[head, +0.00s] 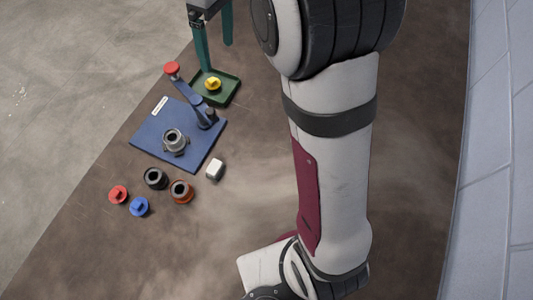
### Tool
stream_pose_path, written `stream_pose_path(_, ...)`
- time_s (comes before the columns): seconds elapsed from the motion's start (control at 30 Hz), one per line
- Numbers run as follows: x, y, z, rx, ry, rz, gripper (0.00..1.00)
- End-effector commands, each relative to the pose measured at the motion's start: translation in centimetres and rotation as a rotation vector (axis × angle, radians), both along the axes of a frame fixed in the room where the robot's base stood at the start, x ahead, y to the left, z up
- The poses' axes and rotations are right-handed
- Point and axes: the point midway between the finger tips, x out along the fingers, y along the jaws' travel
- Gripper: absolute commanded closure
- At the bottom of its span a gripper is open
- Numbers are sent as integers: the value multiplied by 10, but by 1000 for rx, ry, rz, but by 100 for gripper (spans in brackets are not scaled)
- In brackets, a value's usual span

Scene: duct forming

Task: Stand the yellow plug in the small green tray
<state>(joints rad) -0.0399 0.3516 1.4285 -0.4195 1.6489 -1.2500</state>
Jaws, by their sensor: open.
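The yellow plug (212,84) is in the small green tray (228,97), near its middle. It looks upright, with its handle on top, though it is small in this view. My gripper (216,42) has two teal fingers and is open. One finger comes down close beside the yellow plug, and the other ends farther up and to the right. The plug appears free of the fingers. The far edge of the tray is partly covered by the finger.
A blue plate (155,145) with a grey metal fitting and a red-knobbed lever (172,69) stands just in front of the tray. A red plug (118,194), a blue plug (139,206), dark and orange rings and a white block (215,169) lie nearer.

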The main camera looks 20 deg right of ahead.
Motion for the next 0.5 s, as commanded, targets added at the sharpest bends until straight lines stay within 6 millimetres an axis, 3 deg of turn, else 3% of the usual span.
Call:
stream_pose_path(0.03,-48,-2,10,11,12,-191,12)
stream_pose_path(0.1,-118,-3,7,26,44,-501,12)
stream_pose_path(0.2,-201,-2,-17,42,89,-872,12)
stream_pose_path(0.23,-220,-1,-25,46,101,-960,12)
stream_pose_path(0.33,-262,1,-49,50,132,-1166,12)
stream_pose_path(0.4,-275,1,-57,51,142,-1234,12)
stream_pose_path(0.5,-279,1,-60,49,148,-1259,12)
